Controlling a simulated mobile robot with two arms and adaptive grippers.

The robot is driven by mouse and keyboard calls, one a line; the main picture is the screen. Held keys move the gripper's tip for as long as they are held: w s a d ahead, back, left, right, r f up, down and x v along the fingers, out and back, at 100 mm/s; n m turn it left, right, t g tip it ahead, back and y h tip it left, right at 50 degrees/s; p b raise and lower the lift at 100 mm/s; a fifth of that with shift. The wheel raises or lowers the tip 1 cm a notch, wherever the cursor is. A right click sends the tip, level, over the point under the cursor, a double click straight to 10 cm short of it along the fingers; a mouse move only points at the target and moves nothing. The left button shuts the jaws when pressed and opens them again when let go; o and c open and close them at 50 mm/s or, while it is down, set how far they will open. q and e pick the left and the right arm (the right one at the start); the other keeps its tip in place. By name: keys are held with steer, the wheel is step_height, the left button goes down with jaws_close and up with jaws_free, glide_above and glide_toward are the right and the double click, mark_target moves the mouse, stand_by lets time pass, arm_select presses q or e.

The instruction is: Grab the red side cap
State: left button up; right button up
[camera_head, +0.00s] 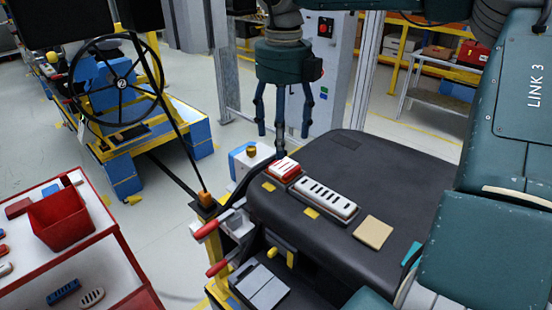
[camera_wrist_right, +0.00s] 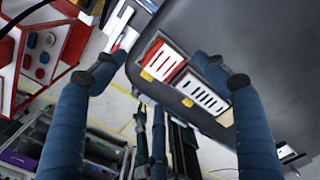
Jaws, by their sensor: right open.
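The red side cap (camera_head: 283,168), a small red block with white slats on top, sits at the far left edge of the dark dashboard module (camera_head: 395,180). The red cap also shows in the right wrist view (camera_wrist_right: 163,60), between my fingers and below them. My right gripper (camera_head: 284,133) hangs fingers-down above and behind the cap in the head view. My left gripper is not in view.
A white slotted piece (camera_head: 325,198) sits close beside the cap, with a tan square (camera_head: 373,232) farther right. A red bin (camera_head: 60,217) stands on a red-edged cart at left. A steering wheel (camera_head: 121,84) stands behind. A grey cabinet stands behind my gripper.

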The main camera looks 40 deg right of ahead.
mark_target(284, 166)
steer(key=f+p, duration=0.1)
steer(key=s+f+p, duration=0.1)
steer(key=f, duration=0.1)
steer(key=shift+s+a+f+p, duration=0.1)
steer(key=shift+s+f+p, duration=0.05)
steer(key=shift+f+p, duration=0.15)
steer(key=f, duration=0.3)
steer(key=shift+w+f+p, duration=0.1)
steer(key=shift+w+p, duration=0.2)
steer(key=shift+p, duration=0.1)
steer(key=c, duration=1.1)
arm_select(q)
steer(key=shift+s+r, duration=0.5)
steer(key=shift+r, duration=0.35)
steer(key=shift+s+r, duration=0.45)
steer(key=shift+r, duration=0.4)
arm_select(e)
steer(key=shift+c, duration=0.4)
